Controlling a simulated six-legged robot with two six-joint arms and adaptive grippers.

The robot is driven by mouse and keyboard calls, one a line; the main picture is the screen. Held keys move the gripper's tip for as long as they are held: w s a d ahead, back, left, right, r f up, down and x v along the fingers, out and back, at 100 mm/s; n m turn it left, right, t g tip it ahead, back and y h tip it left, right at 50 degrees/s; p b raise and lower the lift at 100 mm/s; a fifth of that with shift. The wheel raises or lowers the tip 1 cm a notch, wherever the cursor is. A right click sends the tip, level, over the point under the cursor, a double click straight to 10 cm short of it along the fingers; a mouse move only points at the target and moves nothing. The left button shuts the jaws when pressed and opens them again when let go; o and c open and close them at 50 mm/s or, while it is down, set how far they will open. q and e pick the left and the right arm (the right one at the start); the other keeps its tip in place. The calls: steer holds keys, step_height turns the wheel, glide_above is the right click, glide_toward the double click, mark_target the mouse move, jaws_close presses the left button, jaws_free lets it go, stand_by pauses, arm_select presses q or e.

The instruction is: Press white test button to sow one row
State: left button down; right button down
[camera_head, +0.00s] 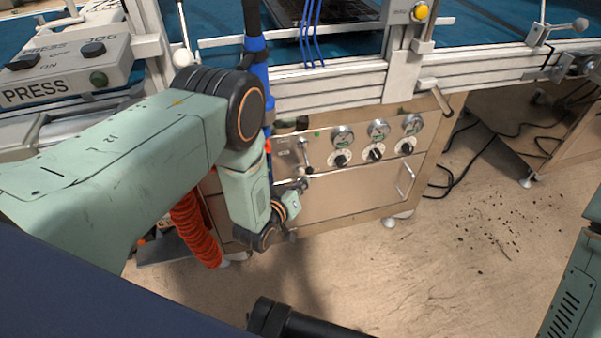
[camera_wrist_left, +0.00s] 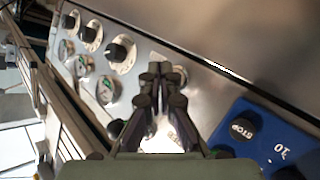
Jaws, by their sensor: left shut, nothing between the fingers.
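My left gripper (camera_head: 303,185) hangs in front of the steel control panel (camera_head: 350,185) of the seeder. In the left wrist view the gripper (camera_wrist_left: 160,72) has its two dark fingers together, shut and empty, over the bare steel face. A pale patch (camera_wrist_left: 165,138) shows behind and between the fingers, partly covered by them. I cannot make out a white test button in either view; the fingers and arm hide part of the panel. I cannot tell whether the fingertips touch the panel. My right gripper is not in view.
The panel carries dial gauges (camera_head: 342,135) and black knobs (camera_head: 375,152). A blue box (camera_wrist_left: 270,140) with a black STOP button (camera_wrist_left: 243,127) sits right of the fingers in the wrist view. An orange hose (camera_head: 195,225) hangs beside my arm. Open floor (camera_head: 400,270) lies in front.

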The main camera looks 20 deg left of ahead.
arm_select(q)
steer(key=shift+w+a, duration=0.25)
steer(key=shift+w, duration=0.1)
steer(key=shift+w+a+b, duration=0.3)
steer(key=shift+w+b, duration=0.1)
steer(key=shift+w, duration=0.1)
stand_by(1.2)
steer(key=shift+s, duration=0.1)
steer(key=shift+s+d+p, duration=0.45)
steer(key=shift+s+d, duration=0.1)
steer(key=shift+s, duration=0.2)
steer(key=s+d, duration=0.1)
steer(key=s+d+p, duration=0.1)
steer(key=s+p, duration=0.1)
steer(key=s, duration=0.1)
steer(key=shift+s+d, duration=0.1)
steer(key=shift+d, duration=0.3)
stand_by(0.6)
